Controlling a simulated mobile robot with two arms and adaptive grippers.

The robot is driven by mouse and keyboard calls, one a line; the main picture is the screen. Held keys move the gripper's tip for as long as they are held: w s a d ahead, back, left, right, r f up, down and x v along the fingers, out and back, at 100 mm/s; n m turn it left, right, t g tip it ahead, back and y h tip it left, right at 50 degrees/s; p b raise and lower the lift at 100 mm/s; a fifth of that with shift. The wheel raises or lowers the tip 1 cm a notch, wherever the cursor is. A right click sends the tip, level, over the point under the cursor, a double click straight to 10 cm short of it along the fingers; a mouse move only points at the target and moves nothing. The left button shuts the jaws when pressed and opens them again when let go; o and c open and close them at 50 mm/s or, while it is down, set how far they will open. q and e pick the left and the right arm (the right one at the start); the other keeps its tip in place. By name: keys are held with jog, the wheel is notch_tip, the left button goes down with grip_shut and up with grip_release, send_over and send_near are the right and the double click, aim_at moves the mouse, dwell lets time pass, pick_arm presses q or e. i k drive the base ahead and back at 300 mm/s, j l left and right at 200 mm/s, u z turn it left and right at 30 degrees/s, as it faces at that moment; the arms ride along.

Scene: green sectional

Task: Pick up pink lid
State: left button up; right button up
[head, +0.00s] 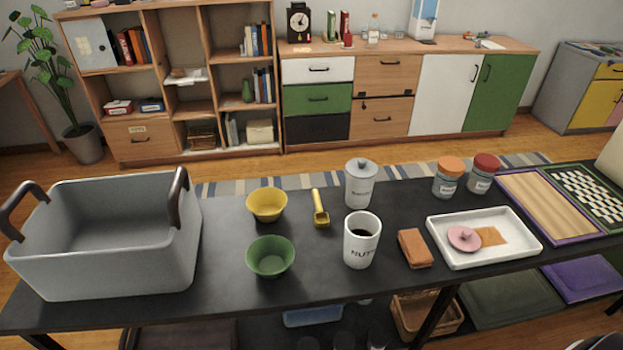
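The pink lid (464,238) is a small round lid with a knob on top. It lies in the left part of a white rectangular tray (458,260) on the right side of the black table. A flat orange-brown piece (491,236) lies beside it in the tray. A white canister with a dark opening (362,241), lettered "NUTS", stands without a lid left of the tray. Neither of my grippers shows in the head view.
On the black table (335,282) are a grey bin (112,265), a yellow bowl (267,205), a green bowl (270,258), a yellow scoop (320,210), a lidded canister (360,185), an orange-brown block (414,248), two jars (448,178) and a chessboard (583,195).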

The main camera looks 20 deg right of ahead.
aim_at(463, 239)
jog(key=z, duration=1.8)
